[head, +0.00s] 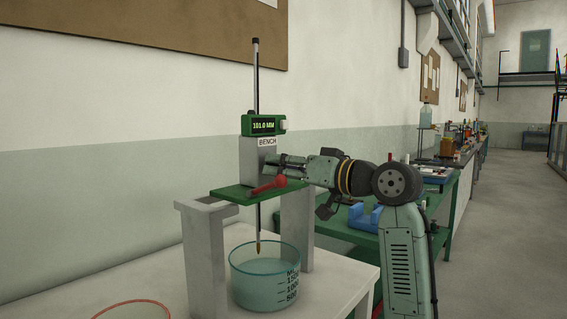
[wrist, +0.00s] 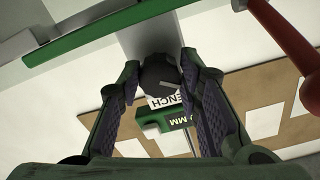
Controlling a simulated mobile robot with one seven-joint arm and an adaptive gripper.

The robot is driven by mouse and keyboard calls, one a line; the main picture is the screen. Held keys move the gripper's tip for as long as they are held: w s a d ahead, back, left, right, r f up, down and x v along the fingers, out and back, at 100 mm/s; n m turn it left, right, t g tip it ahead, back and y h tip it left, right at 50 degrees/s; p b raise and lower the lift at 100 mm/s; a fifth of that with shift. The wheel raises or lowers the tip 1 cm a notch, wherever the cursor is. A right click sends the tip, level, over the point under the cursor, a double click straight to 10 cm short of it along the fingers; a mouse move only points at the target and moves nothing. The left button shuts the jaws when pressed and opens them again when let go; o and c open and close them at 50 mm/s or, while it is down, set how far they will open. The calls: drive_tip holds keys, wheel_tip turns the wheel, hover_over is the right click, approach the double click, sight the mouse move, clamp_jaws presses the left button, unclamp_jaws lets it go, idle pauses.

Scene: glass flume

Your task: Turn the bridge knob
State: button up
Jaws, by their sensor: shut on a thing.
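The black round bridge knob (wrist: 158,73) with a pale pointer line sits on the grey post in the wrist view. My gripper (wrist: 162,62) has one finger on each side of it and is shut on it. In the head view my gripper (head: 276,161) reaches in from the right to the grey post (head: 249,158) labelled BENCH, and the knob is hidden there. The green display (head: 263,125) on top reads 101.0 MM. A thin rod (head: 256,80) runs down through the post to a pointed tip over a glass beaker (head: 265,278) of liquid.
A red handle (head: 268,186) sticks out from the green bridge plate (head: 232,194) just below my gripper; it also shows at the right of the wrist view (wrist: 280,32). Grey supports (head: 208,250) hold the plate above the white table. A blue object (head: 363,217) lies on a green bench behind.

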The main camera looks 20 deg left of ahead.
drive_tip(key=o, duration=1.1)
drive_tip(key=shift+o, duration=0.2)
drive_tip(key=v, duration=1.2)
